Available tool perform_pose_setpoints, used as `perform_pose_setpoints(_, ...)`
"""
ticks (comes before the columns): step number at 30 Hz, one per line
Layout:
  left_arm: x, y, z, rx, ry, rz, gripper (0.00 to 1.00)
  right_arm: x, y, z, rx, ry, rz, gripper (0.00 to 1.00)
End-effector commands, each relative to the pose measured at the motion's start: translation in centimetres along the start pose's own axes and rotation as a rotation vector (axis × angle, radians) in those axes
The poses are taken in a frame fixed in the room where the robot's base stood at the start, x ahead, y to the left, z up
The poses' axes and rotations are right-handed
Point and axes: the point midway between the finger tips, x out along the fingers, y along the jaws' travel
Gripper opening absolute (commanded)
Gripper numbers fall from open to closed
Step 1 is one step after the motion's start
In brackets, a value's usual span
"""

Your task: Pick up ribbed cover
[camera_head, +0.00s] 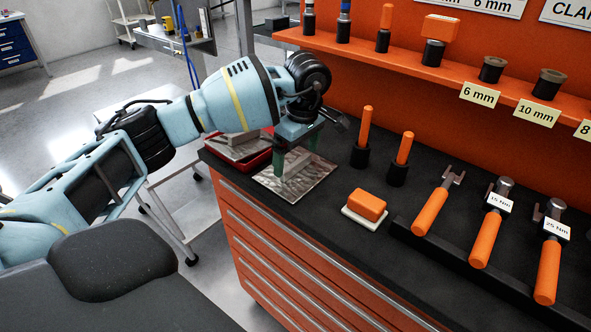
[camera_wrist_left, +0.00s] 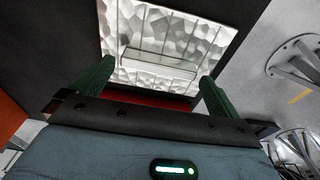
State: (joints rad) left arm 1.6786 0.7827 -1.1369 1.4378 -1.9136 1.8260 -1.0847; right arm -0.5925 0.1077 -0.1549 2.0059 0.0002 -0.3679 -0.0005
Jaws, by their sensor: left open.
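The ribbed cover appears to be the square silvery metal plate (camera_head: 297,177) on the black bench top, in the head view. In the left wrist view the plate (camera_wrist_left: 190,30) shows a mottled, faceted surface crossed by thin straight ribs, with a raised bar across its middle. My left gripper (camera_head: 296,160) is open above the plate, its dark green fingers pointing down and hiding part of it. In the left wrist view its fingers (camera_wrist_left: 153,84) stand apart near the plate's lower edge, with nothing between them. Contact cannot be told. My right gripper is out of view.
A red tray (camera_head: 229,158) with a grey part lies just behind the plate. An orange block on a white pad (camera_head: 366,205), upright orange-handled tools (camera_head: 363,136) and a rack of torque tools (camera_head: 482,236) stand to the right. An orange shelf (camera_head: 460,75) runs above the bench.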

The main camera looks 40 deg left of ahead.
Motion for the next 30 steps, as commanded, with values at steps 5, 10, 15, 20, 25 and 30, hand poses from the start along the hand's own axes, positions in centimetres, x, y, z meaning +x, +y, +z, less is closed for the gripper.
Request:
perform_pose_setpoints(5,1.6,0.0,0.0,0.000,-0.001,0.000,1.00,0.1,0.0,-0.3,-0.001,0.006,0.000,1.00)
perform_pose_setpoints(10,1.7,0.0,0.0,0.000,-0.001,0.001,1.00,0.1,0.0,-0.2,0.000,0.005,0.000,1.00)
perform_pose_setpoints(15,1.7,0.0,0.0,0.000,0.000,0.001,0.88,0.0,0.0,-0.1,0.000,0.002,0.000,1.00)
perform_pose_setpoints(20,1.7,0.0,0.0,0.000,0.000,0.001,0.67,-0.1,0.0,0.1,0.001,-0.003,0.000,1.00)
perform_pose_setpoints(25,1.6,0.1,0.0,0.000,-0.001,0.002,0.63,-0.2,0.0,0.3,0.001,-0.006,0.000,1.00)
perform_pose_setpoints(30,1.5,0.1,0.0,0.000,-0.001,0.002,0.63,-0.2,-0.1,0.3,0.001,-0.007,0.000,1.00)
